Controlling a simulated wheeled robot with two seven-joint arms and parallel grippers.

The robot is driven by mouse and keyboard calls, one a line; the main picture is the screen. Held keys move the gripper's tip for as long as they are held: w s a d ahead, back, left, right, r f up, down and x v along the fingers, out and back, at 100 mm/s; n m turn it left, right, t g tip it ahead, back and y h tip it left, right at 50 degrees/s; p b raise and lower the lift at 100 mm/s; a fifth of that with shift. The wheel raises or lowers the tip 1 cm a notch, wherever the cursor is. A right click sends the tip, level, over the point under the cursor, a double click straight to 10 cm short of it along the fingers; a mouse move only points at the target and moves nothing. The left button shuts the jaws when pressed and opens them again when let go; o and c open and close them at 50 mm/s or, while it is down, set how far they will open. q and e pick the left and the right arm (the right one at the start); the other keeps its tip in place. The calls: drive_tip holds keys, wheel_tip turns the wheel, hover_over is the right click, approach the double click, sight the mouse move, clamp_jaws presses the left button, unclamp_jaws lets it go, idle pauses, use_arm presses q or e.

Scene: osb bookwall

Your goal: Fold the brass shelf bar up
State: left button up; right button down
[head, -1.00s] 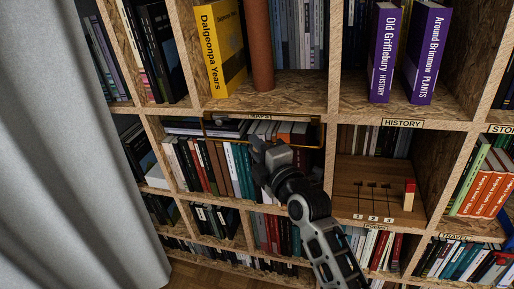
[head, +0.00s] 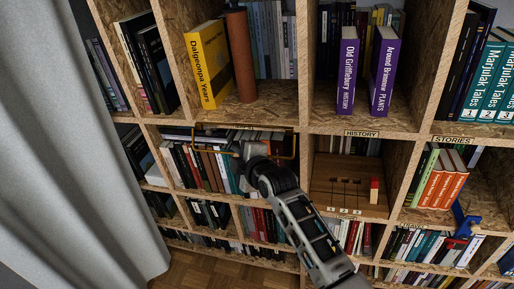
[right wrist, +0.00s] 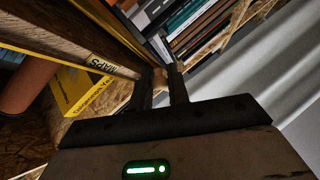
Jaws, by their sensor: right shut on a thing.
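The brass shelf bar (head: 296,146) is a thin gold frame at the top front of the middle book compartment. In the head view its side pieces hang down below the shelf edge, and my arm hides part of its lower run. My right gripper (head: 241,158) is in front of this compartment, at the bar's lower run. In the right wrist view, the right gripper (right wrist: 164,80) has its fingers closed around a small tan-brass piece, which looks like part of the bar. A gold strip runs along the shelf edge beside the MAPS label. My left gripper is not in view.
Books (head: 198,168) fill the compartment behind the bar. A yellow book (head: 208,65) and a brown cylinder (head: 241,55) stand on the shelf above. To the right is a wooden box front with slots (head: 345,187). A grey curtain (head: 60,170) hangs at left.

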drive_tip(key=shift+a, duration=0.1)
drive_tip(key=c, duration=1.5)
unclamp_jaws()
drive_tip(key=shift+o, duration=0.2)
drive_tip(key=shift+s, duration=0.1)
drive_tip(key=v, duration=1.5)
drive_tip(key=shift+s+d, duration=0.2)
drive_tip(key=shift+s, duration=0.15)
